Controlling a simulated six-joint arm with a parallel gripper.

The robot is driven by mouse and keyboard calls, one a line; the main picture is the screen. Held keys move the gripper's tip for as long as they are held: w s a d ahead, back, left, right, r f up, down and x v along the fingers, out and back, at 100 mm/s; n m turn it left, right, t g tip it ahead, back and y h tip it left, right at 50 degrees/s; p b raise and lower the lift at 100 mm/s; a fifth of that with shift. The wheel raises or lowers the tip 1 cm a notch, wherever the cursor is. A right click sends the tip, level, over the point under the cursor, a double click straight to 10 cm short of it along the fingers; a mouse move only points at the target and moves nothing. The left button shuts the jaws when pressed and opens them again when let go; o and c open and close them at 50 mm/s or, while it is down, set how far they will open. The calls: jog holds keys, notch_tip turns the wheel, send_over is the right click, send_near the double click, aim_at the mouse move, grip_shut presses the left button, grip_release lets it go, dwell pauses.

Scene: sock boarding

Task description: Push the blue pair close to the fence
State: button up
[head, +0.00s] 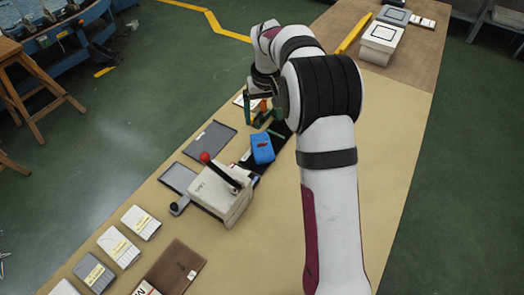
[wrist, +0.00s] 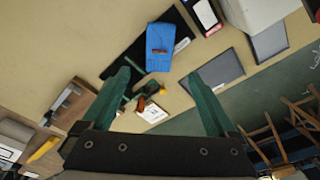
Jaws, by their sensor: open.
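In the wrist view, my gripper (wrist: 159,80) frames a low green piece and a small orange-brown piece (wrist: 141,104). I cannot tell for sure which piece is the fence.
A white machine (head: 220,190) with a red-knobbed lever stands near the blue pair. Grey trays (head: 210,141) lie left of it. Several packets (head: 118,245) and a brown board (head: 176,268) lie at the near left. A white box (head: 381,42) stands at the far end.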

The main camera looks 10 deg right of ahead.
aim_at(258, 161)
jog(key=s+a+f+m, duration=0.1)
jog(key=m, duration=0.2)
jog(key=s+a+f+m+g, duration=0.1)
jog(key=s+f+m, duration=0.1)
jog(key=s+a+f+m, duration=0.1)
jog(key=f+m, duration=0.1)
jog(key=m, duration=0.1)
jog(key=shift+s+a+f+m, duration=0.1)
jog(key=shift+s+a+m, duration=0.2)
jog(key=shift+a, duration=0.1)
jog(key=c, duration=1)
notch_tip(258, 161, down, 2)
jog(key=shift+f, duration=0.15)
grip_shut()
notch_tip(258, 161, down, 8)
jog(key=shift+r, duration=0.2)
jog(key=shift+w+d, duration=0.75)
